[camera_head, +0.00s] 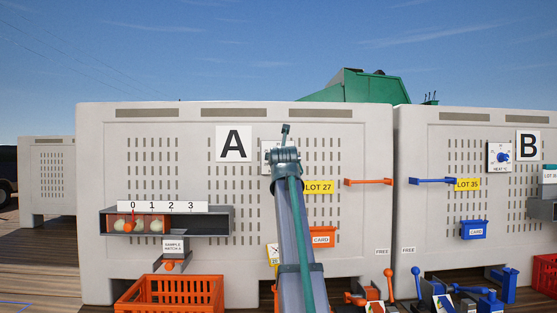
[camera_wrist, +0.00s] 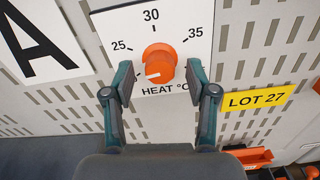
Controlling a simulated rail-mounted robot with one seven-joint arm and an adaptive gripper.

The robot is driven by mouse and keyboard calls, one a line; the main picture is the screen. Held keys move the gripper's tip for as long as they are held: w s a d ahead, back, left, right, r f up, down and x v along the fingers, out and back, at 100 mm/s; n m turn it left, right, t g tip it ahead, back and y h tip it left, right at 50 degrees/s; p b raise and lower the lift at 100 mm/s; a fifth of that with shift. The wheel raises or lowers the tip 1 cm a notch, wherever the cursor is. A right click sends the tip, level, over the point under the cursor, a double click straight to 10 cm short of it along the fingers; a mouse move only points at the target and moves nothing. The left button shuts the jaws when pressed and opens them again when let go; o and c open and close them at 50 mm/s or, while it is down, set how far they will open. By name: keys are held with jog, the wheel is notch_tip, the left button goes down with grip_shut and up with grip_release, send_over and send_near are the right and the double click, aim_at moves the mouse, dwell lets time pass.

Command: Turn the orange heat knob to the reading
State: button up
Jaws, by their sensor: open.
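The orange heat knob (camera_wrist: 159,63) sits on a white dial plate (camera_wrist: 180,22) marked 25, 30, 35 and "HEAT °C". Its white pointer mark points to the lower left, below 25. Lower scale marks are partly hidden by my fingers. My gripper (camera_wrist: 159,70) is open, with one finger left and one right of the knob; I cannot tell whether either touches it. In the head view my gripper (camera_head: 285,142) is in front of the dial plate (camera_head: 265,147) on crate A and hides the knob.
Crate A (camera_head: 180,122) carries a yellow LOT 27 label (camera_head: 319,187), an orange lever (camera_head: 368,182) and an onion shelf (camera_head: 222,222). Crate B (camera_head: 440,125), at right, has a blue heat knob (camera_head: 503,157). An orange basket (camera_head: 170,291) stands below at left.

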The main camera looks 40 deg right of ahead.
jog(key=v, duration=1.1)
